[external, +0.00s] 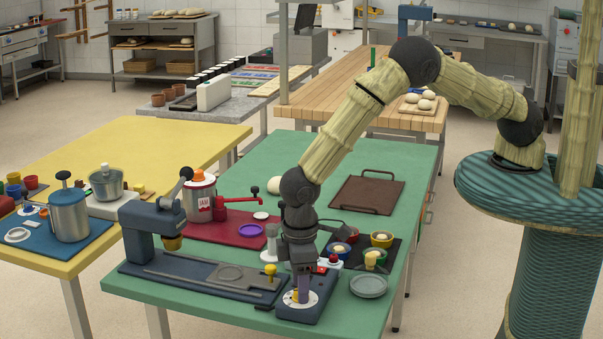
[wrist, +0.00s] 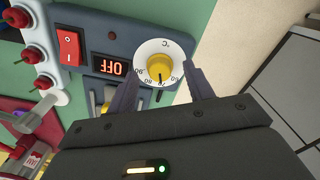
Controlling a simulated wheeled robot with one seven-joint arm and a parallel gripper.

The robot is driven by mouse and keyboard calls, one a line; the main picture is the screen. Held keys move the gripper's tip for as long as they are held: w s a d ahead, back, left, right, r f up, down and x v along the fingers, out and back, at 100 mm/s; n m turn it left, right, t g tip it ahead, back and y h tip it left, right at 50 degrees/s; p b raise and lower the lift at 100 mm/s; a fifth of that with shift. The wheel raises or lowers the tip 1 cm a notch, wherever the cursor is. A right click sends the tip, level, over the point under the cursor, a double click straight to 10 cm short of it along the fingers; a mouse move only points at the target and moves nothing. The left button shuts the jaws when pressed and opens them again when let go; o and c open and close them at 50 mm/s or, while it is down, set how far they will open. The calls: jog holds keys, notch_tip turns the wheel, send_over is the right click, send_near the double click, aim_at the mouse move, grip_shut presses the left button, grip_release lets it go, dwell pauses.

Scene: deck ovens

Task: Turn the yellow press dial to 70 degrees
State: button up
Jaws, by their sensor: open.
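The yellow press dial (wrist: 160,67) sits in a white scale ring (wrist: 145,50) marked °C on the blue-grey press panel. A dark pointer line shows on the dial's lower side in the wrist view, near the numbers; the exact reading is too small to tell. My gripper (wrist: 161,78) is open, with one finger on each side of the dial's lower part in that view. I cannot tell whether either finger touches it. In the external view my gripper (external: 303,297) points down over the dial, which shows partly behind the fingers above its white ring (external: 312,300).
A red rocker switch (wrist: 69,46) and a display (wrist: 109,66) reading OFF are beside the dial. The press's yellow knob (external: 270,269) stands close to my gripper. A grey-green plate (external: 369,286) and several small bowls are to the right.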

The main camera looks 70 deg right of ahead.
notch_tip(320, 180, up, 17)
jog(key=b, duration=0.2)
jog(key=shift+f+b, duration=0.15)
jog(key=shift+b, duration=0.2)
jog(key=d+r+m+t, duration=0.1)
jog(key=d+r+m, duration=0.2)
jog(key=d, duration=2)
jog(key=s+d+f+m+t, duration=0.1)
jog(key=s+d+m, duration=0.1)
jog(key=s+d, duration=1)
jog(key=d, duration=0.4)
jog(key=shift+s+d+f+m+t, duration=0.2)
jog(key=shift+s+d+m+t, duration=0.1)
